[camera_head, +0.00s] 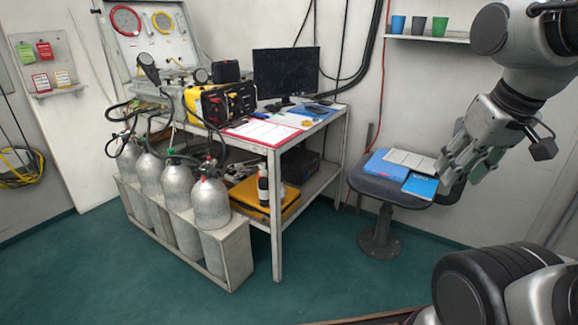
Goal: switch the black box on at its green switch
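A black box with yellow ends and edges (213,104) stands on the table, left of the monitor, with a dark front panel. A smaller plain black box (225,71) shows just behind it. I cannot tell for certain which is the task's black box, and I cannot make out a green switch on either. My gripper (468,165) hangs at the upper right, pointing down and left, over the chair. Its fingers look apart, with greenish pads showing and nothing between them. It is far to the right of both boxes, touching neither.
The table (277,218) also bears a monitor (286,73), papers and a blue folder. Grey cylinders (210,203) with hoses stand in a rack at its left front. A chair (385,190) with folders stands right of it. Green floor lies open in front.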

